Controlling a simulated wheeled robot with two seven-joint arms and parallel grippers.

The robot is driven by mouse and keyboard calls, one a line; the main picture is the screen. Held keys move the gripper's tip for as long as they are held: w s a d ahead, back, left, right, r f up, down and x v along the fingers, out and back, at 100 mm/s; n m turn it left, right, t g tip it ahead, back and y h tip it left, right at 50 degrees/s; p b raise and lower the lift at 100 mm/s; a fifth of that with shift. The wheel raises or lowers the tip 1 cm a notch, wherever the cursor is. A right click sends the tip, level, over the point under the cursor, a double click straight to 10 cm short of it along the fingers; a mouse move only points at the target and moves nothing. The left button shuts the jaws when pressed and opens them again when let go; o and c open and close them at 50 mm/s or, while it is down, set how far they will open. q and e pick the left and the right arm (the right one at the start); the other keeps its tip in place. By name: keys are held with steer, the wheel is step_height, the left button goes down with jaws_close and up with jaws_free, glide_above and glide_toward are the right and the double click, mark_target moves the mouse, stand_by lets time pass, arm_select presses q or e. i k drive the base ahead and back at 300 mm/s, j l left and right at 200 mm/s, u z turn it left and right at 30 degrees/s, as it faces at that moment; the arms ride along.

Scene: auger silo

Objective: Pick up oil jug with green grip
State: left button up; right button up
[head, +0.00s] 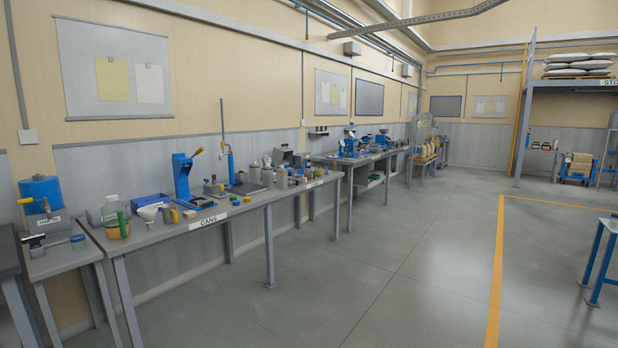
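A small jug with amber contents (112,231) and a green upright part that looks like its grip (122,222) stands at the near left end of the long grey bench (218,217) labelled CANS. It is small in the head view, so its details are hard to tell. Neither of my grippers shows in the head view.
A white funnel (148,212) and a grey-yellow cup (169,215) stand right of the jug. A blue press (183,176) stands farther back. A smaller bench with a blue tank (41,194) is at left. Open floor (370,270) lies right of the bench, with a yellow line (497,270).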

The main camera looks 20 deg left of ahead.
mark_target(308, 172)
steer(key=i+u, duration=0.4)
steer(key=i, duration=4.25)
steer(key=j, duration=0.1)
